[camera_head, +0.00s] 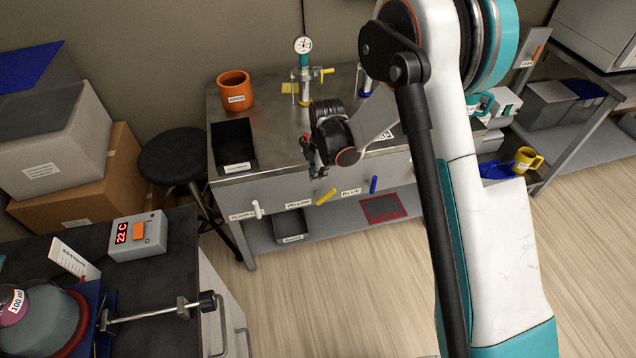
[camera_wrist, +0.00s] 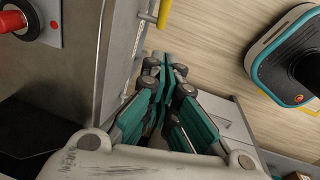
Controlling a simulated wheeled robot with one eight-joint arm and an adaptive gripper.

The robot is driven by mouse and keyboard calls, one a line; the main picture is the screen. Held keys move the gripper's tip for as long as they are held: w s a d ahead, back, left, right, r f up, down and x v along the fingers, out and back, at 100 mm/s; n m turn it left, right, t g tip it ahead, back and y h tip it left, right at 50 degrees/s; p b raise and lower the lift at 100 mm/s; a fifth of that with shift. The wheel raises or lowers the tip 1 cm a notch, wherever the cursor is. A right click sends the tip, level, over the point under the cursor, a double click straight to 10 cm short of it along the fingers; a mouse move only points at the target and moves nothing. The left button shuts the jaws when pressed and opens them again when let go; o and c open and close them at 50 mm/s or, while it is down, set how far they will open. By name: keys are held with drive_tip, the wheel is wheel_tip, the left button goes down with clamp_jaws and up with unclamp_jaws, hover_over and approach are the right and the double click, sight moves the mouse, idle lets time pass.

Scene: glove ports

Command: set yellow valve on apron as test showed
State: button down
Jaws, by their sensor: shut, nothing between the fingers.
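The yellow valve handle (camera_head: 326,197) is on the front apron (camera_head: 283,190) of the metal bench, beside a label reading YELLOW (camera_head: 298,204). It is tilted, its upper end to the right. It also shows at the top of the wrist view (camera_wrist: 164,12). My gripper (camera_head: 316,172) hangs in front of the bench edge, above and slightly left of the yellow handle. In the wrist view its teal fingers (camera_wrist: 165,78) are together and empty, apart from the yellow handle in the picture.
A blue handle (camera_head: 373,184) stands upright right of the yellow one; a white handle (camera_head: 257,209) is to the left. On the bench are an orange pot (camera_head: 235,91), a black tray (camera_head: 234,145) and a gauge column (camera_head: 304,75). A stool (camera_head: 180,155) stands left.

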drive_tip(key=b, duration=0.6)
hover_over(322, 199)
drive_tip(key=shift+n, duration=0.3)
drive_tip(key=f, duration=1.2)
drive_tip(key=shift+s+d, duration=0.15)
drive_tip(key=shift+s, duration=0.15)
